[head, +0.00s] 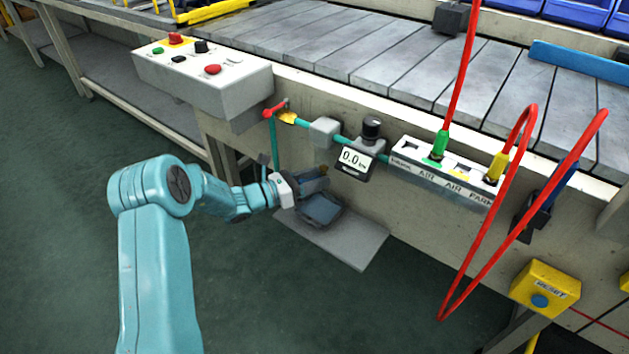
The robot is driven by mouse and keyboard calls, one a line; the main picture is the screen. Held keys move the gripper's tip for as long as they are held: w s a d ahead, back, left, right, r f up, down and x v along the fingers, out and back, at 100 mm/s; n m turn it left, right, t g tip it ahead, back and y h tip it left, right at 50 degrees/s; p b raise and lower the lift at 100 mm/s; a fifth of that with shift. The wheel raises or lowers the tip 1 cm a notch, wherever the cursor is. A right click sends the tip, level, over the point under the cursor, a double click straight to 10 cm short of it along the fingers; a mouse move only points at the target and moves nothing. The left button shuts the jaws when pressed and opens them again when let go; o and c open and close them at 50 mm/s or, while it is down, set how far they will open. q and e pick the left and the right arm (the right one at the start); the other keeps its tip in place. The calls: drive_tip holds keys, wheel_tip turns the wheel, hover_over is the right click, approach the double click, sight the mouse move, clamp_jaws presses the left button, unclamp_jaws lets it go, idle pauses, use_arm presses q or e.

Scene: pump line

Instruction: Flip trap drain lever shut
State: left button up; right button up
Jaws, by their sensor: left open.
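My left gripper (312,190) reaches in from the left, low beside the conveyor's side panel. It is open, with its dark jaws small and hard to separate from the dark parts around them. A teal pipe (273,135) drops behind my wrist, and its lower end is hidden there. A small brass-coloured piece (323,170) shows just above the jaws; I cannot tell whether it belongs to the trap drain. The drain lever itself I cannot make out clearly. A red lever (275,109) sits higher, at the top of the pipe. My right gripper is not in view.
A gauge reading 0.0 (354,160) and an air manifold (437,172) with red hoses (478,240) are to the right. A control box (200,85) overhangs above left. Open floor lies in front.

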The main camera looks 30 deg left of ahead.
use_arm(q)
drive_tip(key=shift+w, duration=0.1)
clamp_jaws()
drive_tip(key=shift+w+a+m+g+h, duration=0.1)
drive_tip(key=shift+a+m+g+h, duration=0.05)
drive_tip(key=shift+m+g+h, duration=0.9)
drive_tip(key=shift+w+a+m+g+h, duration=0.1)
drive_tip(key=shift+a+m+g+h, duration=0.05)
drive_tip(key=shift+m+g+h, duration=0.85)
unclamp_jaws()
drive_tip(key=shift+t, duration=0.25)
drive_tip(key=shift+a+p, duration=0.1)
drive_tip(key=shift+p, duration=0.2)
